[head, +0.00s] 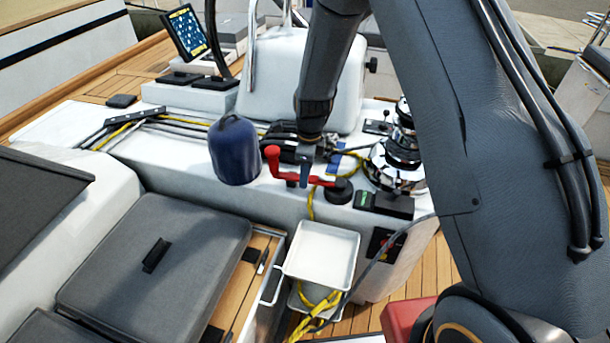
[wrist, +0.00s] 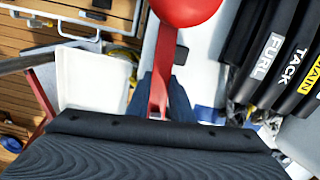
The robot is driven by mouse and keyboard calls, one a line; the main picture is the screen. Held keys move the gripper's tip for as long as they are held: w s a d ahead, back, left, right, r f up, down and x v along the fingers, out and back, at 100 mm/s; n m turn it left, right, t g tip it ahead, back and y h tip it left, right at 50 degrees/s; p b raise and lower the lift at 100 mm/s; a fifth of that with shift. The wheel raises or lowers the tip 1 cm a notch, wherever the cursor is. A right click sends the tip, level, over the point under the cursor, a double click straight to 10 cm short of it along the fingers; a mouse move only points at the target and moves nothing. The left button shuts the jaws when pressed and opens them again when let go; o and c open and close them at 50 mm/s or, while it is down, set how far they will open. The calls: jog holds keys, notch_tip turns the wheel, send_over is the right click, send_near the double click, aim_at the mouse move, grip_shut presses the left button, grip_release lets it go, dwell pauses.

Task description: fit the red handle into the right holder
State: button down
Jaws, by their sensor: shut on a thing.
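The red handle (head: 273,160) is a cranked bar with an upright grip at its left end. My gripper (head: 305,172) is shut on its bar, above the white cockpit ledge. In the wrist view the red handle (wrist: 160,75) runs between the blue fingers of my gripper (wrist: 160,100), with a round red knob at the top. A white open-topped holder (head: 320,252) hangs on the ledge front, below and apart from the handle; it also shows in the wrist view (wrist: 90,78). I cannot tell whether it is the right holder. My gripper hides part of the bar.
A blue covered winch (head: 235,150) stands left of the handle, and a bare chrome winch (head: 398,155) stands right. A black round piece (head: 340,191) lies by the bar's right end. Yellow rope (head: 318,305) hangs below the white holder. Black clutch levers (wrist: 285,65) show at right.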

jog(key=c, duration=1)
grip_release()
jog(key=shift+r, duration=0.15)
jog(key=shift+r+p, duration=2.95)
jog(key=shift+r, duration=1.45)
